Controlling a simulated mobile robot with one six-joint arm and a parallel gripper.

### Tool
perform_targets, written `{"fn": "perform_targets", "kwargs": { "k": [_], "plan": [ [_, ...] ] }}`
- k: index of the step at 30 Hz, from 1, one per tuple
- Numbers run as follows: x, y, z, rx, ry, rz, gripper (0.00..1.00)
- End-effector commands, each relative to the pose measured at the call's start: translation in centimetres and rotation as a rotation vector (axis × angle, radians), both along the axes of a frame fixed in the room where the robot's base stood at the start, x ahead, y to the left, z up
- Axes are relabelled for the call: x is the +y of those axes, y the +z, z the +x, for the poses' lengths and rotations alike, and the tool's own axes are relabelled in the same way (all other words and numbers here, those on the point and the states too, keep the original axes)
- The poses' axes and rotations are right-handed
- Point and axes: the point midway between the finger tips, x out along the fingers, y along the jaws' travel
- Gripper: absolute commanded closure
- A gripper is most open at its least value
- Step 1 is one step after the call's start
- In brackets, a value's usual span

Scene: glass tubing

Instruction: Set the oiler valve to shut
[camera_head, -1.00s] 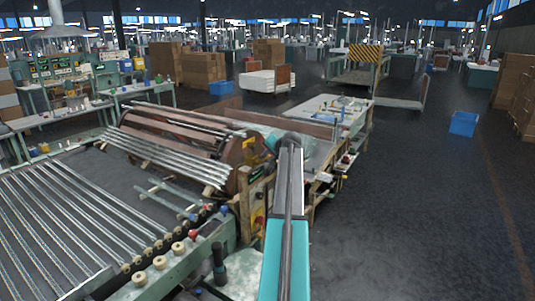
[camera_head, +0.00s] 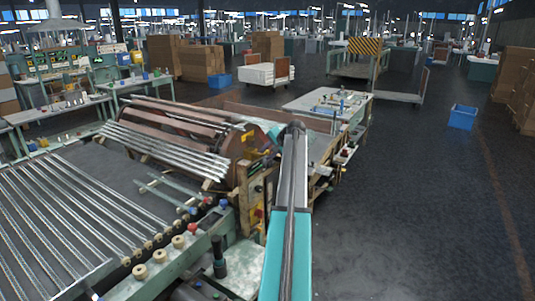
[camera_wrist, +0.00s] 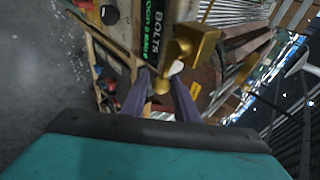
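In the wrist view, a brass fitting (camera_wrist: 196,44), which looks like the oiler valve, is mounted beside a dark label strip reading "BOLTS". A small round brass knob (camera_wrist: 162,84) sits below it, between the two dark fingers of my gripper (camera_wrist: 160,78). The fingers are apart, on either side of the knob; contact with it is not clear. A pale round spot shows just above the right finger. In the head view, yellow-brass parts (camera_head: 257,139) show at the drum's end, left of my arm's far end. My fingers are hidden there.
The wooden drum machine (camera_head: 185,130) stands left of my arm, with a roller bed (camera_head: 60,220) in front of it. A bench (camera_head: 325,104) with small items lies beyond. A blue crate (camera_head: 462,117) stands on the open floor at right.

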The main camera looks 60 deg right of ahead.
Motion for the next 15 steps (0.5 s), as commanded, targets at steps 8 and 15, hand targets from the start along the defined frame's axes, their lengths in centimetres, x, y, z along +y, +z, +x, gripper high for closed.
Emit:
{"fn": "perform_targets", "kwargs": {
  "k": [8, 15],
  "plan": [
    [0.03, -0.01, 0.04, 0.0, 0.001, -0.001, 0.72],
    [0.23, 0.45, -0.49, 0.0, 0.001, -0.002, 0.72]
  ]
}}
